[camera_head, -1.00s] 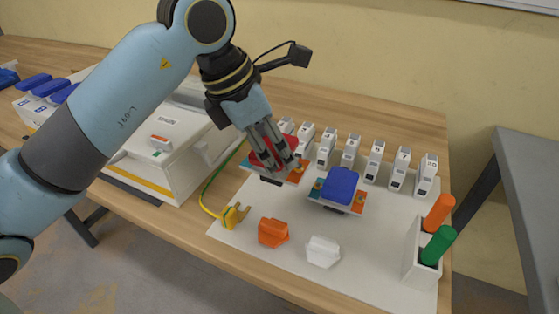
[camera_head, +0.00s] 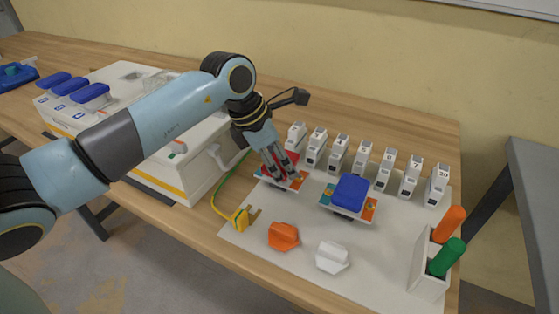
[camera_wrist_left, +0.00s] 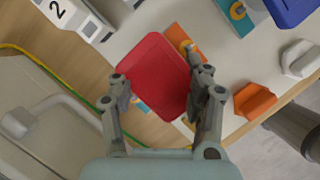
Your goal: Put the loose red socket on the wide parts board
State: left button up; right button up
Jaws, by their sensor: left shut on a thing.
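The red socket (camera_wrist_left: 155,75) lies between the two fingers of my left gripper (camera_wrist_left: 160,95) in the wrist view, and the gripper is shut on it. In the head view the fingers of my left gripper (camera_head: 281,170) hide much of the red socket (camera_head: 293,158). It is over a small plate with teal and orange corners (camera_head: 296,184) at the left of the wide white parts board (camera_head: 385,250). I cannot tell whether the socket touches the plate. My right gripper is not in view.
A blue socket (camera_head: 350,190) sits on a similar plate to the right. Several numbered white modules (camera_head: 338,152) line the back. Orange (camera_head: 284,236) and white (camera_head: 332,256) pieces lie at the front. A yellow-ended cable (camera_head: 240,217) and a white box (camera_head: 185,170) are at the left.

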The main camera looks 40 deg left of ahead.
pick_arm(q)
jog(key=shift+f, duration=0.1)
jog(key=o, duration=1.2)
jog(key=shift+r, duration=0.3)
jog(key=v, duration=1.1)
jog(key=shift+s+r, duration=0.15)
jog(key=shift+r, duration=0.2)
jog(key=shift+a, duration=0.1)
